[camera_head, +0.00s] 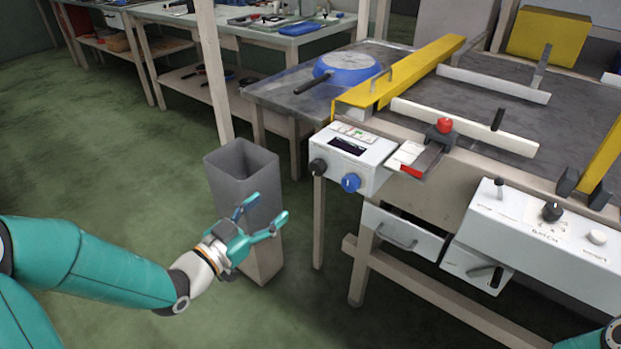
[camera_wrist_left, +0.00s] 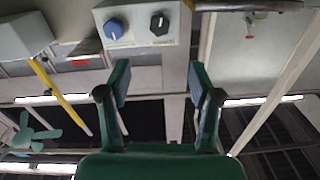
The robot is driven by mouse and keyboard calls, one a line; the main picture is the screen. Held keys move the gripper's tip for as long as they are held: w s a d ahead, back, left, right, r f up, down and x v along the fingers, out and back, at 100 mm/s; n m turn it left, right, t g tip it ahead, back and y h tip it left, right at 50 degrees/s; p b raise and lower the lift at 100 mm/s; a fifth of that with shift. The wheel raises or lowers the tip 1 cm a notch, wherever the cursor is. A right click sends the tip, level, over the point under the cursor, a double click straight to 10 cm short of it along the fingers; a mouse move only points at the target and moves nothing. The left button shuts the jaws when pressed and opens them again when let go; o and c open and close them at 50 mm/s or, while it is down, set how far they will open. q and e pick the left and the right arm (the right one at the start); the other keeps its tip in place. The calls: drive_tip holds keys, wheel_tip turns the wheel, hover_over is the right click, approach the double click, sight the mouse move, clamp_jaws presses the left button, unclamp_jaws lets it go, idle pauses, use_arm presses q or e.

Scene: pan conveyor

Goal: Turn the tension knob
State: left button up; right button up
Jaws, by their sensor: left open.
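A white control box (camera_head: 352,158) at the conveyor's near left corner carries a black knob (camera_head: 318,167) and a blue knob (camera_head: 351,183) on its front. Both the blue knob (camera_wrist_left: 114,29) and the black knob (camera_wrist_left: 159,23) also show at the top of the left wrist view. Another black knob (camera_head: 552,211) sits on the white panel at right. I cannot read which is the tension knob. My left gripper (camera_head: 263,212) is open and empty, left of and below the box, apart from it. My right gripper is out of view.
A grey bin (camera_head: 240,172) stands right behind my left gripper. A blue pan (camera_head: 346,68) lies on the table beside a yellow rail (camera_head: 420,68). A red button (camera_head: 445,125) and a drawer (camera_head: 402,232) are right of the box. Open green floor lies left.

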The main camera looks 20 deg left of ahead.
sight(314, 171)
use_arm(q)
drive_tip(key=x, duration=1.5)
drive_tip(key=shift+w+d+f, duration=0.1)
drive_tip(key=shift+d, duration=0.05)
drive_tip(key=c, duration=1)
drive_tip(key=shift+a, duration=0.25)
drive_tip(key=shift+c, duration=0.7)
drive_tip(key=shift+d+b, duration=0.2)
drive_tip(key=shift+b, duration=0.1)
drive_tip(key=shift+f+m+b, duration=0.15)
drive_tip(key=shift+m+b, duration=0.15)
drive_tip(key=shift+b, duration=0.45)
drive_tip(key=m+b, duration=0.3)
drive_tip(key=b, duration=0.3)
drive_tip(key=shift+f+m, duration=0.1)
drive_tip(key=shift+m, duration=0.3)
drive_tip(key=shift+m+b, duration=0.8)
drive_tip(key=shift+b, duration=0.2)
